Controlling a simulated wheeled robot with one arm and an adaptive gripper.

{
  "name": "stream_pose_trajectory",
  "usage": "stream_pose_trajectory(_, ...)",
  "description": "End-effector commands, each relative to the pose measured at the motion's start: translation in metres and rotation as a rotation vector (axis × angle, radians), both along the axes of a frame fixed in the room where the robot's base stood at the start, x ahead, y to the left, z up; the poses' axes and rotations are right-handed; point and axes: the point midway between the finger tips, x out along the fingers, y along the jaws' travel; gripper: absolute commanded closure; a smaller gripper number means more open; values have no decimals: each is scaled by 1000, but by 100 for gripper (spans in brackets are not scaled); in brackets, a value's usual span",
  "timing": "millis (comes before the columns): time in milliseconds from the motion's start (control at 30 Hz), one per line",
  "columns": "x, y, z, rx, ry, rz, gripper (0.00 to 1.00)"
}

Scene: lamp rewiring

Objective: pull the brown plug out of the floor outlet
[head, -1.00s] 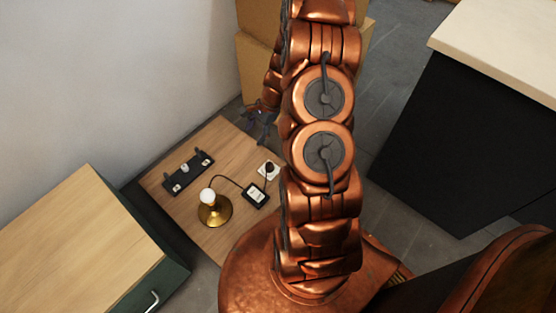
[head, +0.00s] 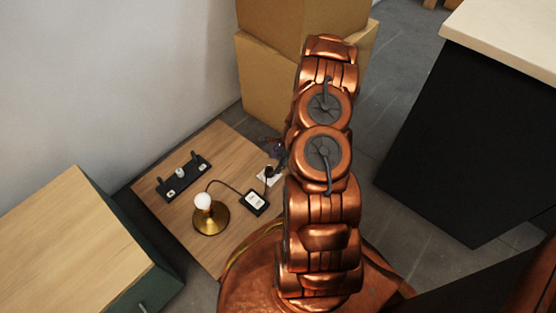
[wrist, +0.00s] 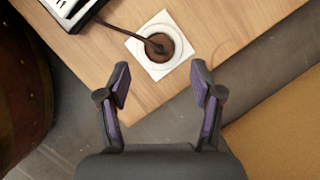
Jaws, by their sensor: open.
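The brown plug (wrist: 158,46) sits in the white floor outlet (wrist: 137,50) on a wooden board, with its dark cord running left to a black-and-white switch box (wrist: 74,8). In the head view, the outlet (head: 262,181) shows beside my gripper, and the plug (head: 269,170) is small and dark there. My gripper (wrist: 161,78) is open and empty in the wrist view. Its two fingertips point toward the plug, one to each side, and stand short of it in the picture. In the head view my gripper (head: 272,148) is partly hidden by my arm.
A brass lamp with a white bulb (head: 204,201) and a black holder strip (head: 184,177) stand on the wooden board (head: 165,209). Cardboard boxes (head: 265,85) rise close behind the outlet. A wood-topped cabinet (head: 70,240) is at left, a dark counter (head: 450,140) at right.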

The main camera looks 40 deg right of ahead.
Motion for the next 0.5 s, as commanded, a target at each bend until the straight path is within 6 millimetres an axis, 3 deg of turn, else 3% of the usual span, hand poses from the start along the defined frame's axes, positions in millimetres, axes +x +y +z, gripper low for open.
stream_pose_trajectory(233, 6, 12, -37, -1, 2, 2, 34)
stream_pose_trajectory(500, 9, 17, -47, 0, 1, 0, 34)
